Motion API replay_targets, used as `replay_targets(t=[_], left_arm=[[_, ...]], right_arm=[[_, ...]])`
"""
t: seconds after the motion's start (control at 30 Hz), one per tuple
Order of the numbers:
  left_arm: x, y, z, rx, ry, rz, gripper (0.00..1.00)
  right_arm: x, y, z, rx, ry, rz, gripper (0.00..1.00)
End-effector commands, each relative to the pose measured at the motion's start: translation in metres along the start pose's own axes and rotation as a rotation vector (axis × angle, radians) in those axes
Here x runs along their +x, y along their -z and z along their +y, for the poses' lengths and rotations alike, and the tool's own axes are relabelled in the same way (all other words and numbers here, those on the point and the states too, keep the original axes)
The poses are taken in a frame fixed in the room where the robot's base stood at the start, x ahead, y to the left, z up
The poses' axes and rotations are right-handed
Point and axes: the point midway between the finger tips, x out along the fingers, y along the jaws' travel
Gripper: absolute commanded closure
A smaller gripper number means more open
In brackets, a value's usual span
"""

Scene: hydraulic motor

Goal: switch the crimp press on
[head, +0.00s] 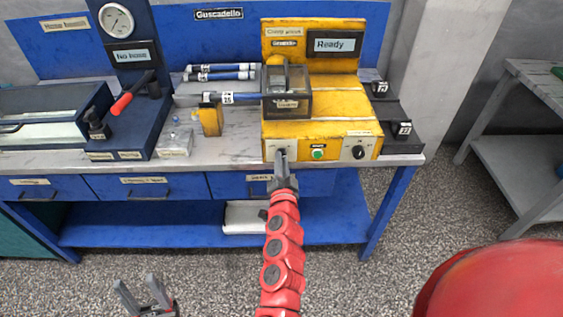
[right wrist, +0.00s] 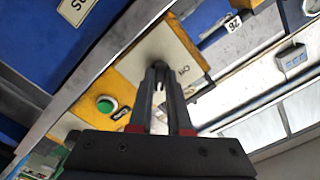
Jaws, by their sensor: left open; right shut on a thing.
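The yellow crimp press (head: 340,98) stands on the bench, and its display (head: 334,44) reads "Ready". Its front panel carries a green button (head: 318,154) and a black knob (head: 358,152). My right gripper (head: 281,156) is at the left end of this panel, shut on the small power switch, which its fingers mostly hide. In the right wrist view the closed fingertips (right wrist: 160,72) meet the yellow-edged panel beside small on/off lettering; the green button (right wrist: 106,104) is to their left. My left gripper (head: 145,296) is open and empty, low in front of the bench.
On the bench (head: 225,158) left of the press are a gauge stand (head: 130,60) with a red-handled lever (head: 122,104), blue hoses (head: 220,72) and a yellow block (head: 210,120). Black blocks (head: 400,136) sit right of the press. A grey table (head: 530,150) stands at right.

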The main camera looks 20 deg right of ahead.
Motion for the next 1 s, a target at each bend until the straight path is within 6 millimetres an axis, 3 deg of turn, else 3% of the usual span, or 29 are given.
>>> replay_targets(t=[0.1,0.13,0.3,0.67,0.77,1.0], left_arm=[[0.000,0.000,0.000,0.000,0.000,0.000,0.50],[0.000,0.000,0.000,0.000,0.000,0.000,0.50],[0.000,0.000,0.000,0.000,0.000,0.000,0.50],[0.000,0.000,0.000,0.000,0.000,0.000,0.50],[-0.001,0.000,0.000,0.000,0.000,0.000,0.50],[0.000,0.000,0.000,0.000,0.000,0.000,0.50]], right_arm=[[0.000,0.000,0.000,0.002,0.000,0.001,1.00],[0.000,0.000,0.000,0.002,0.000,0.001,0.80],[0.000,0.000,0.000,0.001,0.000,0.001,0.54],[-0.005,-0.001,0.000,0.001,0.000,-0.001,0.54],[-0.017,-0.002,-0.001,0.001,0.002,-0.003,0.54],[-0.069,-0.002,-0.001,0.001,0.001,-0.004,0.54]])
